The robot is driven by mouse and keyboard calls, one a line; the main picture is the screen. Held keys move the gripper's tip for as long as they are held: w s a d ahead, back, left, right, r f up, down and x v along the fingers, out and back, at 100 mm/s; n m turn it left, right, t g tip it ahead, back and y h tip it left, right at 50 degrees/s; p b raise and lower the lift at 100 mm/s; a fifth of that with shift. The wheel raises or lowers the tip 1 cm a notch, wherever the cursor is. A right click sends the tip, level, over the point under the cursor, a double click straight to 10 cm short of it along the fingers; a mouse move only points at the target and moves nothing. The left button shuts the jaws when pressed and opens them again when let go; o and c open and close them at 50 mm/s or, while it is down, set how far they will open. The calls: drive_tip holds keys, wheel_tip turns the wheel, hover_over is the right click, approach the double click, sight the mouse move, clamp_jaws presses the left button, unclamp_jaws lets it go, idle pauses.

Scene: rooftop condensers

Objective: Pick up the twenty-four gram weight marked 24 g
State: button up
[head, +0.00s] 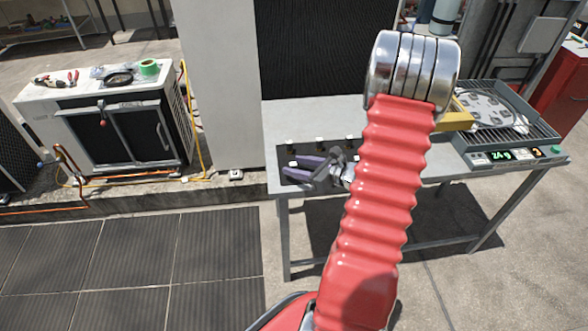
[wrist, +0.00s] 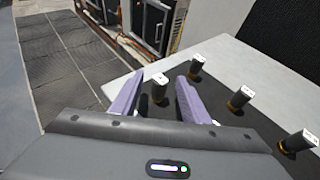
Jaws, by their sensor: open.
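Several small black weights with white labelled tops and brass-coloured bases stand upright on a dark mat (head: 285,180) on the grey table. The labels are too small to read, so I cannot tell which one is marked 24 g. My gripper (head: 288,168) is low over the mat's left part, its purple fingers pointing left. In the wrist view, my gripper (wrist: 160,80) is open, with one weight (wrist: 160,90) standing between the fingers, apparently not gripped. A second weight (wrist: 196,70) stands just beyond the right fingertip; two others (wrist: 238,100) stand farther right.
On the table's right, a device with a grey grated tray (head: 535,130) has a green display (head: 500,155) that appears to read 24 g. A yellow block (head: 458,118) sits beside it. A white condenser (head: 110,125) stands at left. The table behind the weights is clear.

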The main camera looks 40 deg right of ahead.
drive_tip(key=shift+x, duration=1)
drive_tip(key=shift+c, duration=0.2)
clamp_jaws()
